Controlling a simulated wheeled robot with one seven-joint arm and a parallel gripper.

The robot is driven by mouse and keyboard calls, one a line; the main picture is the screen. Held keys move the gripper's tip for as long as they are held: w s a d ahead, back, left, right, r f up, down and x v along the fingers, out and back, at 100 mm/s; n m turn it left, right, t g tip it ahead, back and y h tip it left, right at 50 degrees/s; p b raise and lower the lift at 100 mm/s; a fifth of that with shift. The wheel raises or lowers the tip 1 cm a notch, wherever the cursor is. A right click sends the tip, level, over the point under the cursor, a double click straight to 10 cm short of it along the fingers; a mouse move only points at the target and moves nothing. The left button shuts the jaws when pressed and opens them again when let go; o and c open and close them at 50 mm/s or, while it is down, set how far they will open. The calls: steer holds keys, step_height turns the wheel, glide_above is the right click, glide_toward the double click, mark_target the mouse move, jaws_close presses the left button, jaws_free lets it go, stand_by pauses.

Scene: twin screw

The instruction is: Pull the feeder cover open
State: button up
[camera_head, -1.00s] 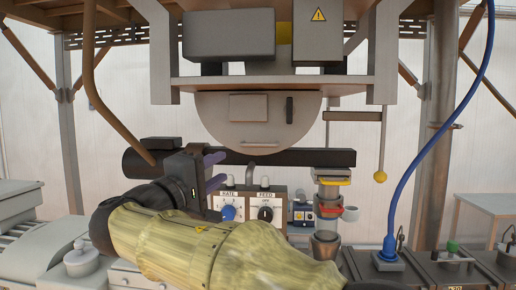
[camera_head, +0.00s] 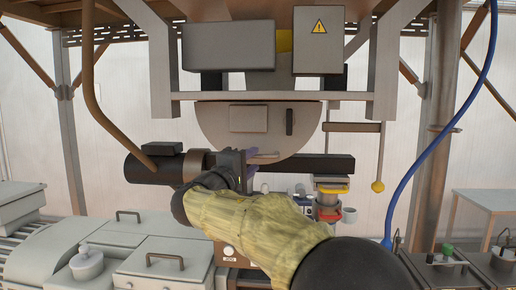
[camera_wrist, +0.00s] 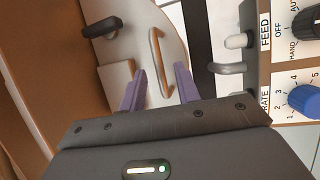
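The feeder cover (camera_head: 218,122) is a grey half-round plate under the overhead machine, and it looks closed. The handle also shows in the wrist view (camera_wrist: 156,62), slanting upright ahead of the fingers. My gripper (camera_head: 252,154) is at the cover's lower edge, partly hidden by my own wrist. In the wrist view my gripper (camera_wrist: 160,72) has its two purple fingers apart, one on each side of the handle's lower end. I cannot tell whether either finger touches it. The cover's black latch (camera_head: 289,122) is to the right.
A dark horizontal bar (camera_head: 325,167) runs behind my gripper. The control panel with FEED and RATE knobs (camera_wrist: 303,98) lies at the right of the wrist view. A hanging rod with a yellow ball (camera_head: 378,186) and a blue cable (camera_head: 425,145) are to the right.

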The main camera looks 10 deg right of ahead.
mark_target(258, 157)
steer(key=shift+p+x, duration=0.65)
steer(key=shift+x, duration=1.3)
jaws_close()
steer(key=shift+s+f, duration=0.1)
steer(key=shift+s, duration=0.05)
